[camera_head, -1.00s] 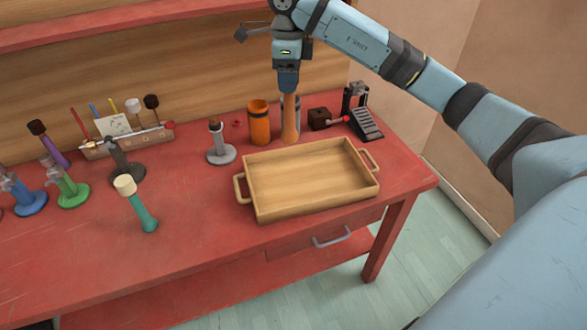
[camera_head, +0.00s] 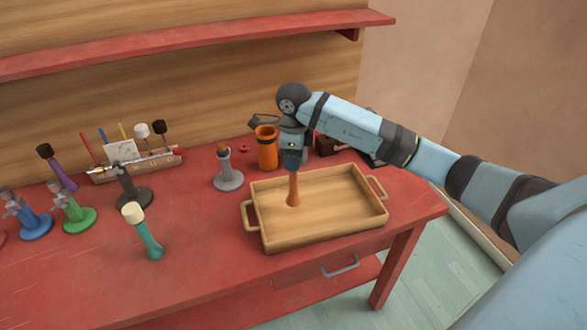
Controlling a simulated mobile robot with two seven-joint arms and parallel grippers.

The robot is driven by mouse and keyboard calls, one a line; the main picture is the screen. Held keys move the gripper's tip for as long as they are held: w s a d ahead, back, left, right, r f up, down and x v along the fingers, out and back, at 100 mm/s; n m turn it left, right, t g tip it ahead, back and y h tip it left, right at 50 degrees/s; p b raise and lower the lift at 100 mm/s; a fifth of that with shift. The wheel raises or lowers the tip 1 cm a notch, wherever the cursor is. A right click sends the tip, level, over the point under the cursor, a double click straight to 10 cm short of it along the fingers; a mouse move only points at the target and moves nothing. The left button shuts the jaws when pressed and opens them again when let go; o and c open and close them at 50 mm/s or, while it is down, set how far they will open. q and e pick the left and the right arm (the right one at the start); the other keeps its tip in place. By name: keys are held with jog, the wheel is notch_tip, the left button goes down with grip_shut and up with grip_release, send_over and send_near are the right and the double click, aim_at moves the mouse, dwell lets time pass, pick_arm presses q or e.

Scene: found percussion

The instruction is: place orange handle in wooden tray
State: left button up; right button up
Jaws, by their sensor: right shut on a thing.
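The orange handle (camera_head: 294,190) is upright, with its flared lower end over the floor of the wooden tray, left of the tray's middle. I cannot tell for sure whether it touches the tray floor. My right gripper (camera_head: 292,168) is shut on the handle's upper end, pointing down. The wooden tray (camera_head: 332,237) is a shallow light-wood box with a loop grip at each end, sitting on the red workbench (camera_head: 190,285). My left gripper is not in view.
An orange cylinder (camera_head: 267,150) and a grey stand (camera_head: 229,176) are behind the tray. Purple, green and blue items stand farther left. A red shelf (camera_head: 200,42) runs above. The bench front is clear.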

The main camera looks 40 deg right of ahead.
aim_at(293, 181)
notch_tip(293, 181, down, 4)
jog(key=shift+f, duration=0.2)
jog(key=o, duration=1.2)
jog(key=shift+f, duration=0.15)
